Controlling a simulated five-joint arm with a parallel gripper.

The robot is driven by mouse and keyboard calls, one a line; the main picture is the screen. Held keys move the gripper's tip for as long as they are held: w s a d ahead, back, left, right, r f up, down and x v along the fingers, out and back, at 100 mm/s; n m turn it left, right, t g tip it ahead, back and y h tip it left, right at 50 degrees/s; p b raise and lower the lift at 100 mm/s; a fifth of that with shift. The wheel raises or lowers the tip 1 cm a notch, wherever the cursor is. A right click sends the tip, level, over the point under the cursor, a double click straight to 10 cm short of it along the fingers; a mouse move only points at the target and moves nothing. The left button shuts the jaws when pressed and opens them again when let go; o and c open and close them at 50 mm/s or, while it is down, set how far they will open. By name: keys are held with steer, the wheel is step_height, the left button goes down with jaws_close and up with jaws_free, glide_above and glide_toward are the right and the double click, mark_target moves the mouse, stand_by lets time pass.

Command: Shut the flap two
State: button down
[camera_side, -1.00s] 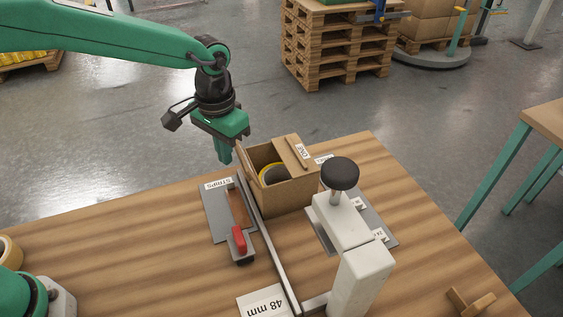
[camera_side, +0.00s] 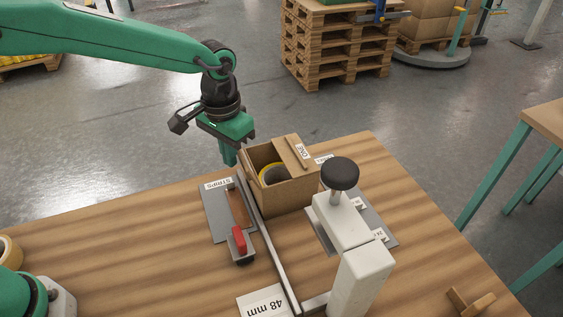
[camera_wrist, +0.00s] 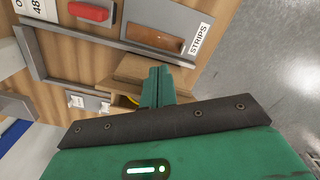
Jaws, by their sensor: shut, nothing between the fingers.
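The cardboard box (camera_side: 290,197) stands on the table with its top partly open. My gripper (camera_side: 229,158) is shut and empty, pointing down just left of the box's top. In the wrist view my fingers (camera_wrist: 158,84) overlap the box (camera_wrist: 128,82), which they partly hide; contact cannot be told.
A grey plate with a STRIPS label (camera_side: 215,210) and a red-handled piece (camera_side: 239,240) lie left of the metal rail (camera_side: 268,245). A white post with a black knob (camera_side: 340,174) stands close in front of the box.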

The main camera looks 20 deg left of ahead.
steer(key=w+d, duration=0.6)
stand_by(1.5)
steer(key=shift+r, duration=0.15)
stand_by(0.8)
step_height(320, 180, up, 7)
stand_by(1.0)
steer(key=shift+a, duration=0.1)
